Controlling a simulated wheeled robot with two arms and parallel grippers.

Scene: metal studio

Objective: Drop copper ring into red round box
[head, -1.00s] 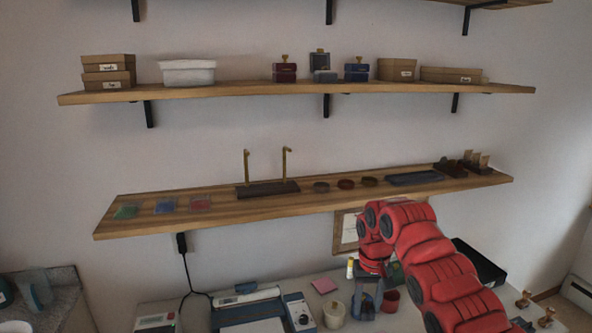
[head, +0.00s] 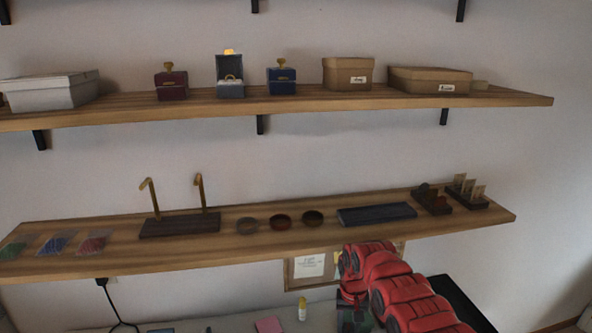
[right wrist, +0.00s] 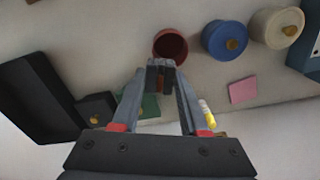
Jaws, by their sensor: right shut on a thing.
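The red round box (right wrist: 171,46) shows in the right wrist view with its lid off and its dark inside visible. It stands on the pale surface just beyond my right fingertips. My right gripper (right wrist: 160,68) is shut on a small brownish thing, taken to be the copper ring; the fingers mostly hide it. The tips overlap the near rim of the red round box in the picture; their height over it cannot be told. In the head view only my red right arm shows at the bottom right. My left gripper is not in view.
Beside the red box are a blue round box (right wrist: 225,40), a cream round box (right wrist: 277,27), a pink pad (right wrist: 243,90) and a black tray (right wrist: 38,98). A wooden shelf (head: 290,240) with small dishes hangs above the bench. An upper shelf (head: 300,107) holds several boxes.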

